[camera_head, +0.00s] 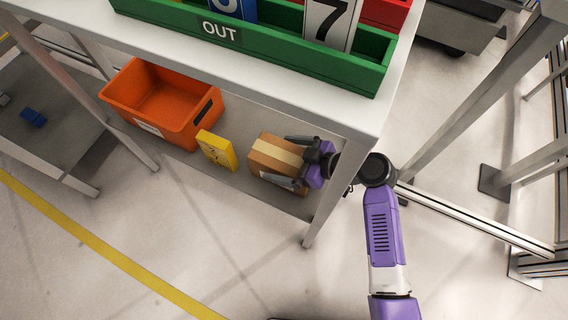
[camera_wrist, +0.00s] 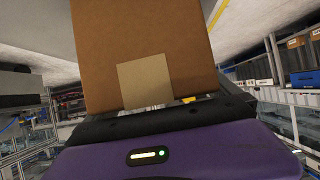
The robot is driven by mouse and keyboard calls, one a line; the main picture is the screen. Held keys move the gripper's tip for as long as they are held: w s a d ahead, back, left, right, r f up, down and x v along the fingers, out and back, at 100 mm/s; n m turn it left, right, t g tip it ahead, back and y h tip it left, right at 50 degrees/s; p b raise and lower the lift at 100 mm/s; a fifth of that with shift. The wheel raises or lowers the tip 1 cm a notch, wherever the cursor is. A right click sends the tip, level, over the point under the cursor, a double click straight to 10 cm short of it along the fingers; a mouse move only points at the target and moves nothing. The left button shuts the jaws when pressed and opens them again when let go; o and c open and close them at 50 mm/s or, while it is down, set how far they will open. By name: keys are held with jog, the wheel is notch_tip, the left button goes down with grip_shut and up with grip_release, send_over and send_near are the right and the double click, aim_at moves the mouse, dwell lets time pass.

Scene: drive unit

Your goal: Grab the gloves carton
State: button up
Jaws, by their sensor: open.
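The brown cardboard carton (camera_head: 277,150) with pale tape stands on the lower shelf of the white table, near its right end. I take it for the gloves carton; no name on it is readable. My gripper (camera_head: 276,158) reaches in from the right with open fingers, one along the carton's far side and one along its near side. Contact cannot be told. In the wrist view the carton (camera_wrist: 145,35) fills the upper middle, straight ahead and close to the palm, with a tape square on its face. The fingers are mostly hidden there.
A yellow box (camera_head: 217,150) stands left of the carton, with an orange bin (camera_head: 163,103) farther left. The tabletop (camera_head: 270,92) overhangs the shelf and bears a green OUT tray (camera_head: 262,48). A table leg (camera_head: 336,195) stands close to my arm. The floor in front is clear.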

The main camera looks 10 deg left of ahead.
jog(key=c, duration=1.5)
jog(key=shift+r, duration=0.1)
jog(key=shift+c, duration=1.1)
